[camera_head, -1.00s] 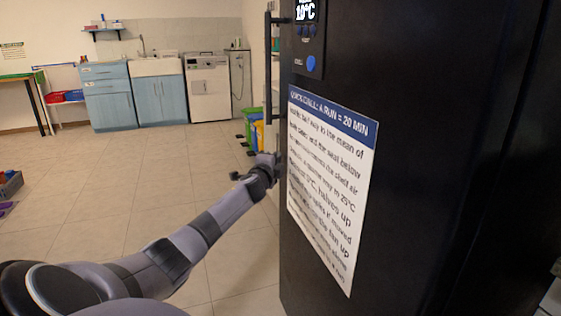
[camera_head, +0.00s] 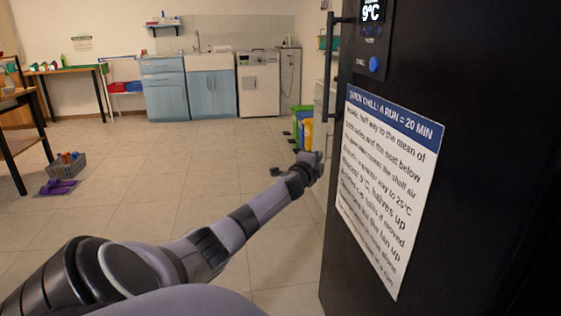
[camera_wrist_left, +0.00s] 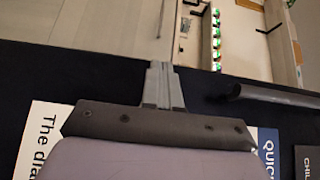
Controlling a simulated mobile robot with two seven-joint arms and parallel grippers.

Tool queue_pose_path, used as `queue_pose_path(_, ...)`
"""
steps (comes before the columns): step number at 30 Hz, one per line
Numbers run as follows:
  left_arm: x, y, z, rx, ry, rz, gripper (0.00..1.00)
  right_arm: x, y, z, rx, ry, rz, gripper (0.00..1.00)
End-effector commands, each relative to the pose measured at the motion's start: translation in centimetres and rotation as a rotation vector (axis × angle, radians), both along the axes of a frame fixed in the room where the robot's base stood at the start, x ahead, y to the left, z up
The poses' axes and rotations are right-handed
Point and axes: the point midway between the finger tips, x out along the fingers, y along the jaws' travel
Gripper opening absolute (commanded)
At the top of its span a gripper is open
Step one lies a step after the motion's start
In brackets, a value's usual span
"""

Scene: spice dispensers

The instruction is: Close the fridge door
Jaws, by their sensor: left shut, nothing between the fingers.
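The black fridge door (camera_head: 450,190) fills the right of the head view, with a white and blue notice (camera_head: 388,185) on its face. A long dark handle (camera_head: 335,70) runs along its left edge. The display above the notice reads 9°C. My left gripper (camera_head: 318,160) is at the door's left edge below the handle; contact is hard to tell there. In the left wrist view my left gripper's fingers (camera_wrist_left: 160,72) are together and empty in front of the dark door (camera_wrist_left: 60,78), with the handle (camera_wrist_left: 270,95) to the right. My right gripper is out of view.
Green and yellow bins (camera_head: 304,128) stand beyond my gripper. Blue cabinets (camera_head: 210,95) and a white appliance (camera_head: 258,85) line the back wall. A grey crate (camera_head: 66,166) is on the floor at left. The tiled floor between is clear. The wrist view shows pale shelving with green items (camera_wrist_left: 216,40).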

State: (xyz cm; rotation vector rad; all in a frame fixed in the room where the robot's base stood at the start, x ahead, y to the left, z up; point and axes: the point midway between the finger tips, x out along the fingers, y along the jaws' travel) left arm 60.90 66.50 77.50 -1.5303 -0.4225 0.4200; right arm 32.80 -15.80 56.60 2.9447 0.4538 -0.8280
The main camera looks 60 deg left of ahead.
Motion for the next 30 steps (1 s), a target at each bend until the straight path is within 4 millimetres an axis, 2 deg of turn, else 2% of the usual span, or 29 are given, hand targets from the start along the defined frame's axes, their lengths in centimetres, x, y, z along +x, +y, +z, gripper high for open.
queue_pose_path(6, -3.1, 1.3, -0.1, 0.002, 0.006, 0.004, 0.00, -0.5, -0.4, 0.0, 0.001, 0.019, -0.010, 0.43)
queue_pose_path(18, -7.7, 3.3, -0.2, 0.002, 0.007, 0.006, 0.00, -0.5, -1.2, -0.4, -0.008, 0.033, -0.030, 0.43)
queue_pose_path(24, -9.0, 3.8, -0.1, 0.001, 0.005, 0.007, 0.00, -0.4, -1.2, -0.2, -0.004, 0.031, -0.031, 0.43)
queue_pose_path(30, -9.2, 3.9, -0.1, 0.001, 0.003, 0.006, 0.00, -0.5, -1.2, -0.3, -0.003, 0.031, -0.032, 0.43)
